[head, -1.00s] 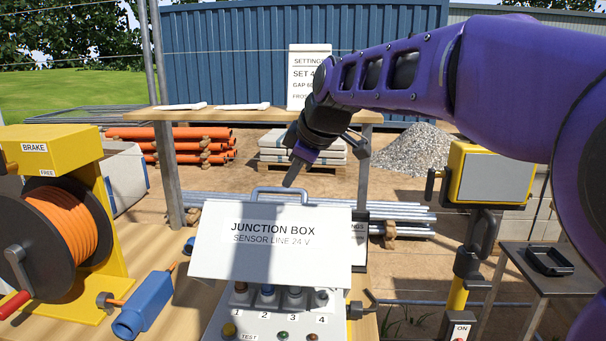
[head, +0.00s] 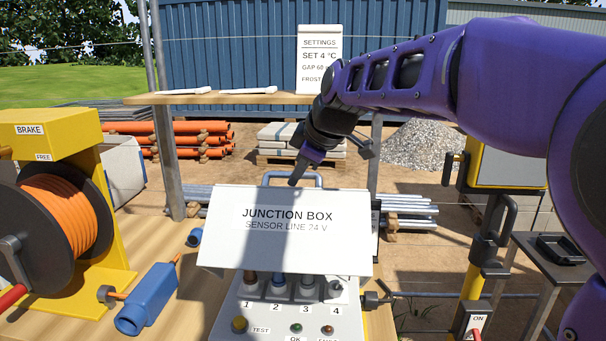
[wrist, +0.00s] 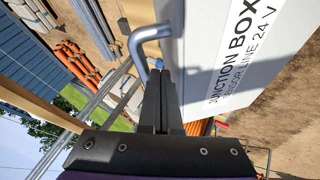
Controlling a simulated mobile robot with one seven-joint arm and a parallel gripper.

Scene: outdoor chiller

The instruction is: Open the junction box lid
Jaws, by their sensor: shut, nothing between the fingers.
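The junction box lid (head: 270,245) is a white panel marked JUNCTION BOX, SENSOR LINE 24 V. It stands tilted with its text facing me, and numbered terminals (head: 293,290) show below its lower edge. A grey bar handle (head: 316,178) is on its upper edge. My gripper (head: 293,181) is shut and empty at this handle, in front of it in the head view. In the wrist view the shut fingers (wrist: 162,98) are close beside the bent handle (wrist: 143,42), with the lid (wrist: 225,75) to the right. I cannot tell whether they touch.
A cable reel (head: 62,225) and a blue connector (head: 150,300) are on the wooden bench at left. A shelf (head: 240,98) with a settings sign (head: 320,75) is behind. A yellow post (head: 475,285) and a small table with a black tray (head: 562,249) stand at right.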

